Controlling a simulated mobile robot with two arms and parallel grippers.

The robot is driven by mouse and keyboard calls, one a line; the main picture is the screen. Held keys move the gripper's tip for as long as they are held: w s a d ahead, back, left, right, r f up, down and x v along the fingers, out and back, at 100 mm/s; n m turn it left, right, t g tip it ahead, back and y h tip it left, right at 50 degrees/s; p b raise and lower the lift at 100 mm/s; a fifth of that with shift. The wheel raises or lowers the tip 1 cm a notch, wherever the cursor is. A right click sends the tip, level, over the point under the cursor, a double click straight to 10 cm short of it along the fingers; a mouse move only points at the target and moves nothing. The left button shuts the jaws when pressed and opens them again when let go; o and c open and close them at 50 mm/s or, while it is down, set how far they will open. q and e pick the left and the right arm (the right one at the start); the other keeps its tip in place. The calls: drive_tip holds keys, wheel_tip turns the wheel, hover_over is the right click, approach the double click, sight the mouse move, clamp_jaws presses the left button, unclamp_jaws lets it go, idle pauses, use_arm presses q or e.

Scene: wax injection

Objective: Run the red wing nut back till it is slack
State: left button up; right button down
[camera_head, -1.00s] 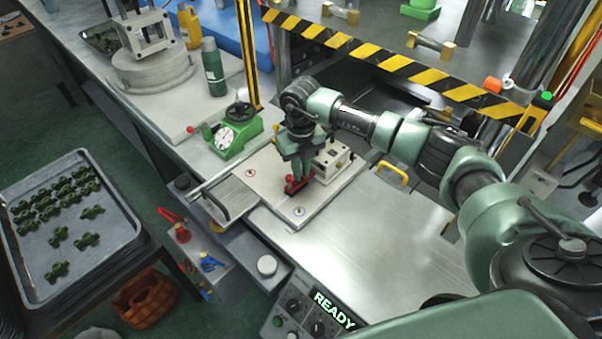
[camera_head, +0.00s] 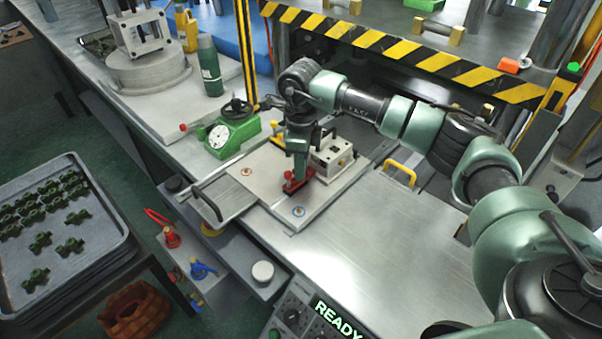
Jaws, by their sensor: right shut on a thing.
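The red wing nut (camera_head: 293,186) is low on the light mould plate (camera_head: 262,205), beside the metal block. My right gripper (camera_head: 299,178) reaches down over it from above, with its fingers shut on the nut. The fingers hide part of the nut, and its thread is not visible, so I cannot tell how tight it sits. My left gripper is not in view.
A metal block (camera_head: 333,158) stands close to the right of the gripper. A green dial gauge (camera_head: 232,133) and a bottle (camera_head: 210,66) are behind to the left. A striped barrier (camera_head: 400,52) crosses behind my arm. The bench (camera_head: 390,235) in front is clear.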

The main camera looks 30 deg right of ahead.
drive_tip(key=n+b, duration=0.2)
drive_tip(key=n, duration=0.2)
drive_tip(key=shift+w+n, duration=0.1)
drive_tip(key=shift+n, duration=0.2)
drive_tip(key=n+b, duration=0.2)
drive_tip(key=n, duration=0.3)
drive_tip(key=shift+b, duration=0.4)
drive_tip(key=n+b, duration=0.1)
drive_tip(key=n, duration=0.4)
drive_tip(key=shift+n, duration=0.4)
drive_tip(key=n+b, duration=0.1)
drive_tip(key=n, duration=0.4)
drive_tip(key=shift+n, duration=0.4)
drive_tip(key=shift+f+n, duration=0.1)
drive_tip(key=shift+n, duration=0.2)
drive_tip(key=c, duration=1.7)
unclamp_jaws()
wheel_tip(320, 180, up, 8)
drive_tip(key=shift+f+b, duration=0.1)
drive_tip(key=shift+b, duration=0.45)
